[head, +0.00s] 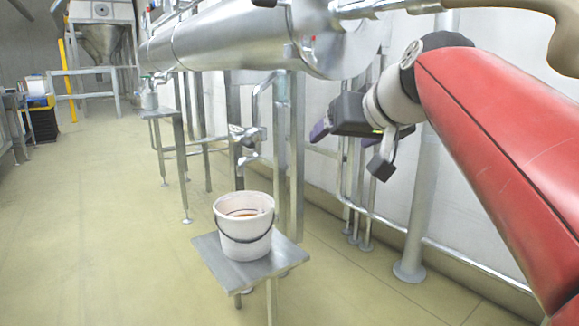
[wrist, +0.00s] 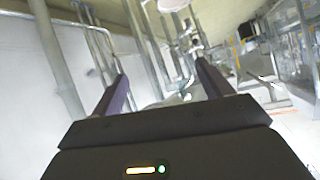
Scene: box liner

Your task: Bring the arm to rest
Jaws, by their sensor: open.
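My red arm reaches in from the right side of the head view. My gripper (head: 319,131) is at its end, in mid-air in front of the steel pipes and to the right of the tap. In the wrist view the two purple fingers of my gripper (wrist: 163,85) stand wide apart with nothing held between them. The gripper is apart from the bucket and the stand, above and to the right of them in the head view.
A white bucket (head: 243,248) with brownish contents stands on a small metal stand (head: 215,255) below a tap (head: 247,140). A large steel cylinder (head: 240,40) runs above. Vertical pipes (head: 415,215) stand near the wall. The floor at left (head: 100,220) is clear.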

